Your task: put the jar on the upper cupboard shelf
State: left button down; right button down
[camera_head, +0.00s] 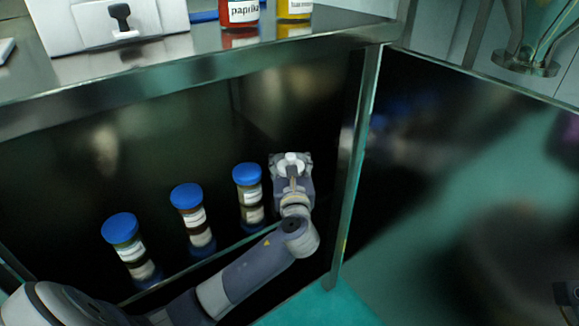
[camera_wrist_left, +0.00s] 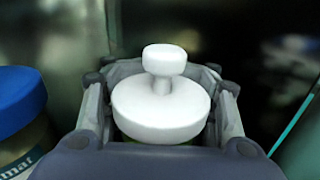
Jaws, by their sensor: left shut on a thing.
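The jar (camera_head: 291,160) shows only as a white lid with a round knob, between the fingers of my left gripper (camera_head: 291,172). In the left wrist view the white lid (camera_wrist_left: 160,108) sits upright between the two fingers, with a thin strip of green below it. My left gripper is shut on the jar, inside the open cupboard. The upper cupboard shelf (camera_head: 185,270) holds blue-lidded jars to the left of my gripper. The held jar's body and base are hidden, so I cannot tell whether it touches the shelf.
Three blue-lidded jars (camera_head: 247,174) stand in a row; the nearest lid (camera_wrist_left: 18,98) is close on the left in the wrist view. A metal post (camera_head: 354,170) stands right of my gripper. A red paprika jar (camera_head: 239,12) and a yellow jar (camera_head: 294,8) stand on the top.

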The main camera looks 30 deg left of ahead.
dwell(0.3)
pick_arm(q)
jog(key=c, duration=0.6)
grip_release()
jog(key=shift+f, duration=0.1)
jog(key=shift+c, duration=0.2)
